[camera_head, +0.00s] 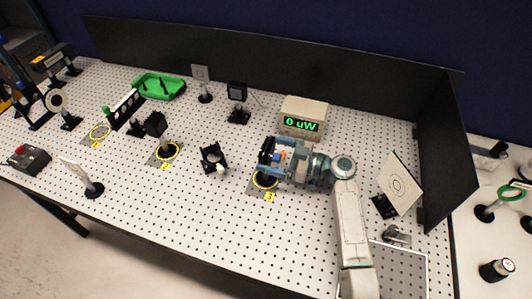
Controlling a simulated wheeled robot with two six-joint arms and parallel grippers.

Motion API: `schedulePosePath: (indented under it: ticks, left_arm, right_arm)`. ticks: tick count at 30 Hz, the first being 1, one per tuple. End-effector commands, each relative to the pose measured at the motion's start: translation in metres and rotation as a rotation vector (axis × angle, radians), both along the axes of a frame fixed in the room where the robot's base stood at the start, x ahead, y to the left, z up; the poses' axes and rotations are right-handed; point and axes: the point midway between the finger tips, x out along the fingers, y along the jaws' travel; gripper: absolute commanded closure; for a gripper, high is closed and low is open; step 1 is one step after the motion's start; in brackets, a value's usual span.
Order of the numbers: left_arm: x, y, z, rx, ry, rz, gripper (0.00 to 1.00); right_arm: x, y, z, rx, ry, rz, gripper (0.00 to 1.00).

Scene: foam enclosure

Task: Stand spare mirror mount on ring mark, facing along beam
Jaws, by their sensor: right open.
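My right gripper (270,155) reaches in from the right and is open. Its fingers are around or beside a dark mount whose black base (265,179) stands on the yellow ring mark (256,186) labelled 3. The gripper hides most of this mount, so its facing cannot be told. The left ring mark (100,132) shows bare. A black mount with an open frame (213,157) is on the board between the middle ring and ring 3. My left gripper is out of view.
A power meter reading 0 uW (303,118) stands behind the gripper. A target card (400,184) stands to the right. A green tray (159,86) is at the back left. A white outline (426,262) marks the front right. Black panels (280,62) close the back and right.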

Motion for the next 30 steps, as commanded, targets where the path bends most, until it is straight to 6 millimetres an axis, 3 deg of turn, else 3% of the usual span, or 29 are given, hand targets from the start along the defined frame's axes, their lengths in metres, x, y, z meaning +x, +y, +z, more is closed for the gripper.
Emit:
schedulePosePath:
  ticks: [3, 10, 30]
  left_arm:
    - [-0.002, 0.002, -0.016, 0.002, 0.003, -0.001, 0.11]
    - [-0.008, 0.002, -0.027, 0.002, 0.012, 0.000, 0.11]
    - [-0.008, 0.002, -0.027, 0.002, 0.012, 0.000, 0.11]
  right_arm:
    - [-0.007, -0.023, -0.006, -0.004, -0.002, -0.001, 0.11]
    - [-0.016, -0.048, -0.003, -0.001, -0.001, 0.000, 0.11]
    - [-0.017, -0.051, 0.000, 0.001, 0.000, 0.000, 0.11]
